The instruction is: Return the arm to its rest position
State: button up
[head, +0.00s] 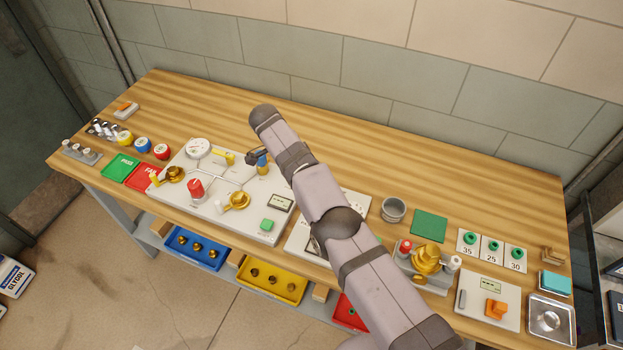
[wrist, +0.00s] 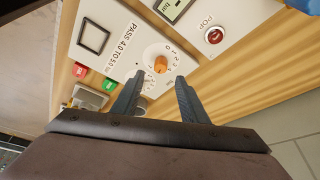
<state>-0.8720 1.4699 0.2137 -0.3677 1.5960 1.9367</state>
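My arm (head: 375,285) rises from the lower right of the head view, bends, and reaches over the middle of the workbench. My gripper (wrist: 160,78) shows in the wrist view with its two dark blue-grey fingers apart and nothing between them. Beyond the fingertips is a white panel (wrist: 125,50) marked "PASS 4.0 TO 5.0 bar", with an orange knob (wrist: 160,65) on a numbered dial. The fingers appear apart from the knob, though the exact gap is unclear. In the head view I cannot make out the fingers, and my arm covers part of the bench.
A white valve board (head: 245,220) with gauge and brass valves lies left of my arm. A grey cup (head: 393,209), green mat (head: 429,226) and brass fitting (head: 426,260) stand to its right. Blue (head: 190,262) and yellow (head: 262,290) trays sit below. A wall runs behind the bench.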

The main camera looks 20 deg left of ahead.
dwell(0.5)
jog(key=w+d+r+n+g+y+b, duration=0.1)
jog(key=d+r+n, duration=0.25)
jog(key=d, duration=0.75)
jog(key=w+d+r+n+g+y+b, duration=0.1)
jog(key=d+r+n, duration=0.25)
jog(key=d, duration=0.75)
jog(key=s+d+f+n+y, duration=0.1)
jog(key=s+d+n, duration=0.1)
jog(key=s+d, duration=0.6)
jog(key=s+d+f+n+b, duration=0.1)
jog(key=s+d+n, duration=0.2)
jog(key=s+d, duration=0.5)
jog(key=s, duration=0.7)
jog(key=shift+s+f+y+b, duration=0.3)
jog(key=shift+s+f+y, duration=0.05)
jog(key=shift+y, duration=0.05)
